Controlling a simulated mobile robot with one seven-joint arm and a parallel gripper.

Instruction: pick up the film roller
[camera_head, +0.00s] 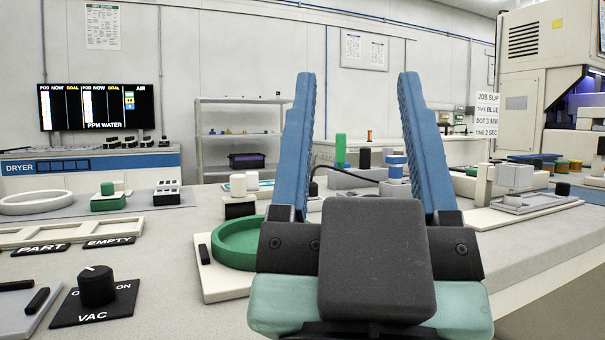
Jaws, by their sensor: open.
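My gripper (356,82) is open and empty, its two blue fingers pointing up and away in the middle of the view. I cannot tell for sure which thing is the film roller. Between the fingers, farther back, stand a tall green cylinder (340,149), a small black cylinder (365,158) and a blue-and-white round piece (397,162).
A green ring (226,258) on a white plate lies just left of my gripper. A VAC knob (97,286) and a PART/EMPTY tray (20,238) are at the left. A white fixture (515,205) stands at the right. The bench (160,260) has free room between knob and ring plate.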

